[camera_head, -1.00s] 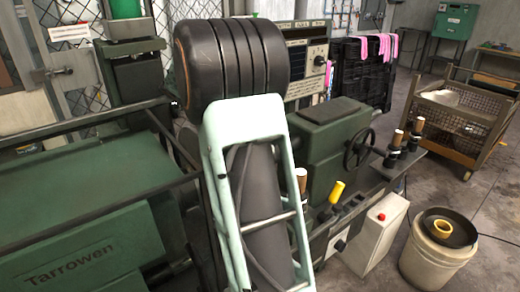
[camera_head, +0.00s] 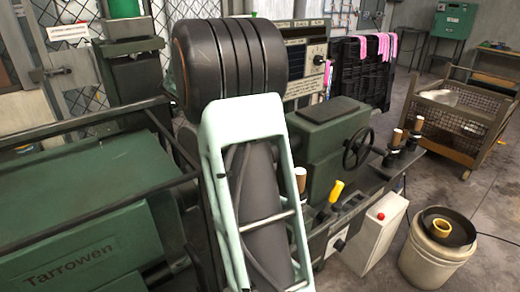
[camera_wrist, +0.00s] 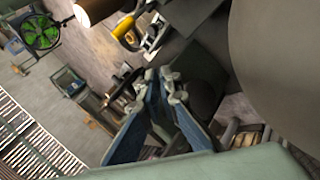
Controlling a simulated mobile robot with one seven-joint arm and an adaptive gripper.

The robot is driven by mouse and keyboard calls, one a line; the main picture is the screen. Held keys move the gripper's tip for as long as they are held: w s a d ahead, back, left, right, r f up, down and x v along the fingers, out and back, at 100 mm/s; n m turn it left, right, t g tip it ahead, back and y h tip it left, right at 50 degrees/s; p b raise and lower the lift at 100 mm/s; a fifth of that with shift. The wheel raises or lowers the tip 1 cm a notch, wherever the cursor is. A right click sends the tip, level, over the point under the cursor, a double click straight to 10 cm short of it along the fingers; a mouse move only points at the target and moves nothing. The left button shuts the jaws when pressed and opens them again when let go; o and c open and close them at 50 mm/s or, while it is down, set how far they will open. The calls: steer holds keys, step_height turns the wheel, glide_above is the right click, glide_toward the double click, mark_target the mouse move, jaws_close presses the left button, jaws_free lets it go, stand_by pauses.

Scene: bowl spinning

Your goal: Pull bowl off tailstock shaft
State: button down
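In the head view my own arm covers the middle of the picture, and neither my gripper nor a bowl can be made out there. A green machine body with a handwheel (camera_head: 357,148) stands just right of my arm; it looks like the tailstock, and its shaft is hidden. In the wrist view my gripper (camera_wrist: 160,77) points away with two blue fingers, their tips close together and nothing clearly between them. A large smooth grey round surface (camera_wrist: 280,65) fills the upper right, beside the fingers and apparently apart from them. It may be the bowl; I cannot be sure.
A yellow-handled lever (camera_head: 337,190) and a white box with a red button (camera_head: 380,217) stand right of my arm. A bucket (camera_head: 436,255) stands on the floor at lower right, with a wire-sided cart (camera_head: 460,120) behind it. The green Tarrowen machine (camera_head: 80,210) fills the left.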

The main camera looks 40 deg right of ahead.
steer(key=shift+s+d+r, duration=0.1)
steer(key=shift+d+r, duration=0.05)
steer(key=shift+r, duration=0.1)
steer(key=shift+a+r, duration=0.1)
steer(key=shift+a, duration=0.3)
steer(key=shift+s+a+r, duration=0.2)
steer(key=shift+a+r, duration=0.1)
steer(key=shift+a, duration=0.35)
steer(key=shift+a+r, duration=0.1)
steer(key=shift+a, duration=0.05)
steer(key=shift+r, duration=0.2)
stand_by(0.6)
steer(key=shift+r+p, duration=0.8)
steer(key=shift+r, duration=0.1)
step_height(320, 180, up, 8)
steer(key=p, duration=0.5)
steer(key=shift+p, duration=0.35)
stand_by(0.7)
